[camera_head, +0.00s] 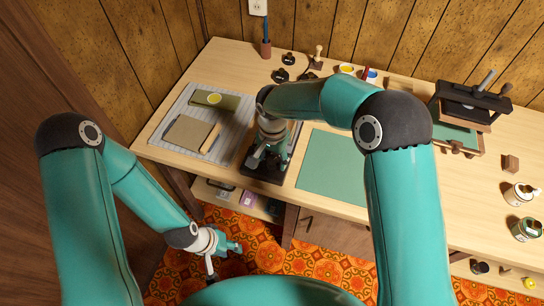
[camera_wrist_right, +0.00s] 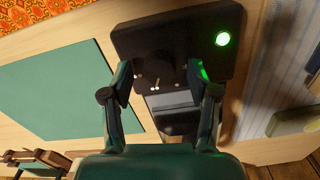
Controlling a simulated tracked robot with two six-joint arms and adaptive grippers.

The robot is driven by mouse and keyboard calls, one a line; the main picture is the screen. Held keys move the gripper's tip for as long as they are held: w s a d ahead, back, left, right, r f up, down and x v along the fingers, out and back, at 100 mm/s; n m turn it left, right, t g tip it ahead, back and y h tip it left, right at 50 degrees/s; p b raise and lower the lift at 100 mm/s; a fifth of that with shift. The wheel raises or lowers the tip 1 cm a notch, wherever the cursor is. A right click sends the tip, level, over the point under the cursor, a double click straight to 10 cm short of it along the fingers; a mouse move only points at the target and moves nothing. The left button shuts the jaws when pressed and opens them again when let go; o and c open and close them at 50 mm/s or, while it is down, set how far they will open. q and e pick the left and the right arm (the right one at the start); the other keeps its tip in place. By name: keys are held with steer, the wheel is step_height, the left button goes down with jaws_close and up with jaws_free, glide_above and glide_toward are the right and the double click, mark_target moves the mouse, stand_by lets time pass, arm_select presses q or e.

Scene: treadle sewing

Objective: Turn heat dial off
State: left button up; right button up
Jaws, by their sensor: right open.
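A dark heat device (camera_head: 262,176) stands on the wooden table, left of the green mat. In the right wrist view its black body (camera_wrist_right: 180,35) shows a lit green light (camera_wrist_right: 222,39). A dark round part with small white marks, which looks like the dial (camera_wrist_right: 143,84), lies between the fingers. My right gripper (camera_wrist_right: 160,72) is open over the device. I cannot tell whether its fingers touch the dial. In the head view my right gripper (camera_head: 270,157) hides much of the device. My left gripper (camera_head: 224,258) is open and empty, low in front of the table.
The green mat (camera_head: 333,167) lies right of the device. A striped mat (camera_head: 183,116) with a brown notebook (camera_head: 191,134) and an olive case (camera_head: 215,100) lies left. A black press (camera_head: 470,105) stands at the right. Small dark items (camera_head: 282,75) lie behind the device.

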steer(key=shift+f, duration=0.2)
steer(key=shift+c, duration=0.3)
jaws_close()
